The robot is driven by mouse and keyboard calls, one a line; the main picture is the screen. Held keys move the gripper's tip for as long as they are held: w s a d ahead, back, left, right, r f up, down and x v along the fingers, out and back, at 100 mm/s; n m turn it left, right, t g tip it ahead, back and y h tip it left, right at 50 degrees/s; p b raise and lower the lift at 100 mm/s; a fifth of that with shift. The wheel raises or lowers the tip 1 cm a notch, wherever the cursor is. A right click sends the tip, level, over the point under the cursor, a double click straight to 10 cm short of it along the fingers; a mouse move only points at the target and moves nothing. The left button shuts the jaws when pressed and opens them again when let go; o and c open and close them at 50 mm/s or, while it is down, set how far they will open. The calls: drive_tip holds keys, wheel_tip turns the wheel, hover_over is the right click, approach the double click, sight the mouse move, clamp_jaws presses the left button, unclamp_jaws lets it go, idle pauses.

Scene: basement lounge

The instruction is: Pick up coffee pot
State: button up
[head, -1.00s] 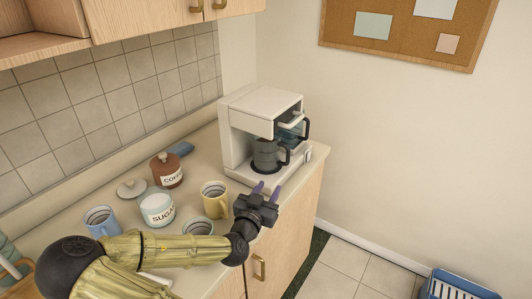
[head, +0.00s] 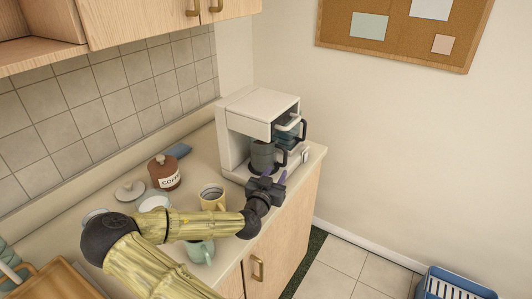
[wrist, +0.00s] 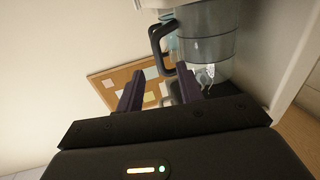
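A grey see-through coffee pot (head: 262,157) with a dark handle sits in the lower front of the white coffee maker (head: 259,103). My gripper (head: 268,176) is just in front of the machine's base, near the front pot's handle, and partly hides that area. A clear glass pot (wrist: 208,42) and a dark handle (wrist: 156,40) lie beyond the fingertips. I cannot tell which pot this is.
A yellow mug (head: 212,196), a brown coffee canister (head: 164,173), a white sugar jar (head: 153,202) and a pale green mug (head: 201,251) stand on the counter (head: 222,178) left of the gripper. A blue basket (head: 453,286) is on the floor at right.

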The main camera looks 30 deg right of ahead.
sight(284, 161)
drive_tip(key=shift+x, duration=1.95)
drive_tip(key=shift+s, duration=0.1)
drive_tip(key=shift+p+x, duration=1.05)
drive_tip(key=shift+x, duration=1.6)
drive_tip(key=shift+s, duration=0.1)
clamp_jaws()
